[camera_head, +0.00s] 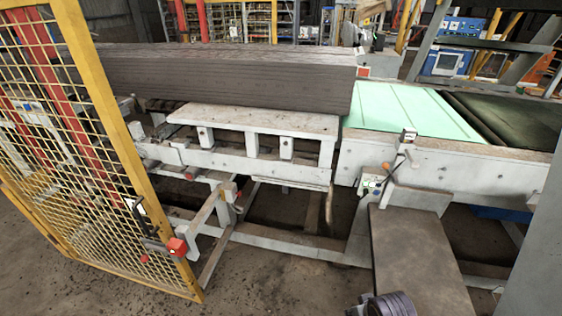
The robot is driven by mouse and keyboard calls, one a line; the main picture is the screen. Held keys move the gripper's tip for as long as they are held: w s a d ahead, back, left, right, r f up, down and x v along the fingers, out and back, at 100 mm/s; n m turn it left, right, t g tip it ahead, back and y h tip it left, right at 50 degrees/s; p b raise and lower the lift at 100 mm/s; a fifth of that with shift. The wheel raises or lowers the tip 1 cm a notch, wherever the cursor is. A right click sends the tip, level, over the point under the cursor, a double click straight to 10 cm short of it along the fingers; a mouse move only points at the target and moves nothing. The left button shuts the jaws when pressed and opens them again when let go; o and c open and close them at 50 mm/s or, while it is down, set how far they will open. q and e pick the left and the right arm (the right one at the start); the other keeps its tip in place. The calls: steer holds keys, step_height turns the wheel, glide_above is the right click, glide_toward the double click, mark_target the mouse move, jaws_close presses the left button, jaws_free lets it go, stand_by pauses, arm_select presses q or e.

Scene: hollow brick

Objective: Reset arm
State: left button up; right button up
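Neither my left nor my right gripper can be made out in the head view. A dark, ribbed, rounded part shows at the bottom edge, right of centre, cut off by the frame. I cannot tell whether it belongs to one of my arms, and no fingertips show on it. A long dark grey-brown block (220,75) with a grooved side lies across the machine at the upper left, above a pale bench (262,121).
A yellow mesh guard (125,150) stands at the left. A pale green conveyor bed (415,110) runs to the right of the block. A brown plate (415,260) slopes down in front. Bare floor (285,280) shows at the lower middle. Shelving and machines stand behind.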

steer(key=s+f+g, duration=0.1)
steer(key=s+f, duration=0.1)
steer(key=f, duration=1.2)
steer(key=s+f, duration=0.3)
steer(key=f, duration=1.2)
steer(key=s+d+f, duration=0.2)
steer(key=s+f, duration=0.7)
steer(key=s, duration=0.1)
steer(key=s+d+f+g, duration=0.1)
steer(key=s+d+f, duration=0.1)
steer(key=s+f, duration=0.6)
steer(key=shift+s+d+f, duration=0.15)
steer(key=shift+s+f, duration=0.25)
steer(key=shift+s, duration=1.25)
